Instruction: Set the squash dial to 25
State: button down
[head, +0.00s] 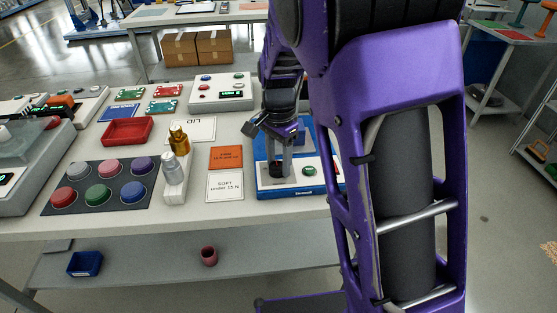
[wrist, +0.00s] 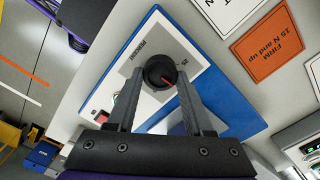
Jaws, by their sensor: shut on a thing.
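The dial (wrist: 158,70) is a round black knob with a red pointer mark, on a grey plate with printed lettering. In the wrist view a printed 25 stands just right of the knob, and the red mark points toward the picture's right side; I cannot read its exact setting. My gripper (wrist: 161,76) is shut on the dial, one finger on each side. In the head view my gripper (head: 279,150) reaches down to the dial (head: 276,171) on the blue and white machine (head: 282,192). A green button (head: 309,170) sits to the dial's right.
An orange FIRM card (head: 226,157) and a white SOFT card (head: 225,186) lie left of the machine. Coloured discs on a dark mat (head: 75,209) and a red tray (head: 127,131) are farther left.

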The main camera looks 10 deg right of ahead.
aim_at(277, 165)
jog(key=n+p, duration=0.1)
jog(key=n, duration=0.5)
jog(key=shift+w, duration=0.1)
jog(key=shift+a+n+p, duration=0.15)
jog(key=shift+n+p, duration=0.5)
jog(key=shift+n, duration=2.15)
jog(key=shift+c, duration=1.5)
grip_release()
notch_tip(277, 165, up, 18)
jog(key=p, duration=0.2)
jog(key=shift+f+p, duration=0.25)
jog(key=shift+p, duration=0.15)
